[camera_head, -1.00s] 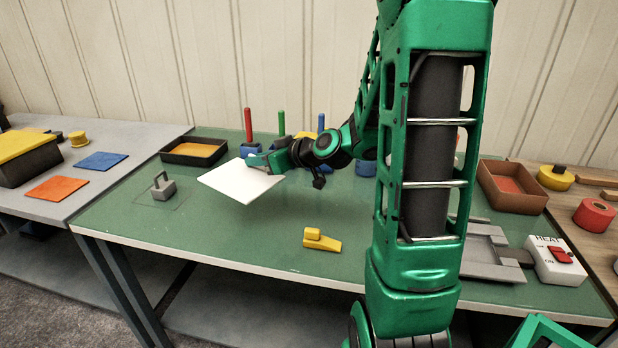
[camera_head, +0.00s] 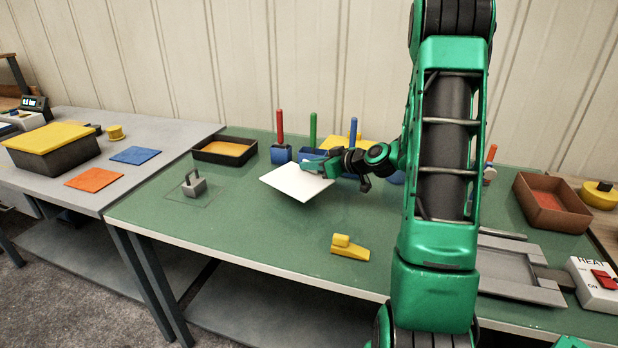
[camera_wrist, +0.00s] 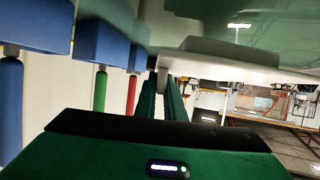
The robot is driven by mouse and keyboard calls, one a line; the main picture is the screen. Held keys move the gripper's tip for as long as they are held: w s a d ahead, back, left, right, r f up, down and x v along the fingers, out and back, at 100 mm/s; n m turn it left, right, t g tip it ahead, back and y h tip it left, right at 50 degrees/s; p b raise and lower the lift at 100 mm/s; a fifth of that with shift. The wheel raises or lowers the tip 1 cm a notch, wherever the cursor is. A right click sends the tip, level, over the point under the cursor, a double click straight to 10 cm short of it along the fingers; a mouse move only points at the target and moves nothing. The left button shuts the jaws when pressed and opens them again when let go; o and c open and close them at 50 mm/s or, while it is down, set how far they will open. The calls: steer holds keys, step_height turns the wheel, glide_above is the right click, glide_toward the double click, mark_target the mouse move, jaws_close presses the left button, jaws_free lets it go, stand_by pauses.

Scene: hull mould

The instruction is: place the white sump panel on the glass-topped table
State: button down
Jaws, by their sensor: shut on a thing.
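The white sump panel (camera_head: 297,182) is a flat, pale sheet in the head view, held level above the green table (camera_head: 270,230), whose top looks glossy. My gripper (camera_head: 322,165) is shut on the panel's back right edge. In the wrist view, the gripper's green fingers (camera_wrist: 168,98) meet the panel (camera_wrist: 240,64), seen edge-on with a raised block on one face. The panel hides part of the green top. I cannot tell for certain which table top is glass.
Blue blocks with red, green and blue rods (camera_head: 313,130) stand behind the panel. A black tray (camera_head: 224,151), a grey weight (camera_head: 193,184) and a yellow wedge (camera_head: 350,250) are on the green table. A grey table (camera_head: 90,190) adjoins at left.

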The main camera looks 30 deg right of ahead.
mark_target(316, 175)
steer(key=shift+f, duration=1.95)
steer(key=shift+f, duration=0.1)
steer(key=c, duration=1.8)
jaws_free()
steer(key=shift+c, duration=0.2)
steer(key=v, duration=1.2)
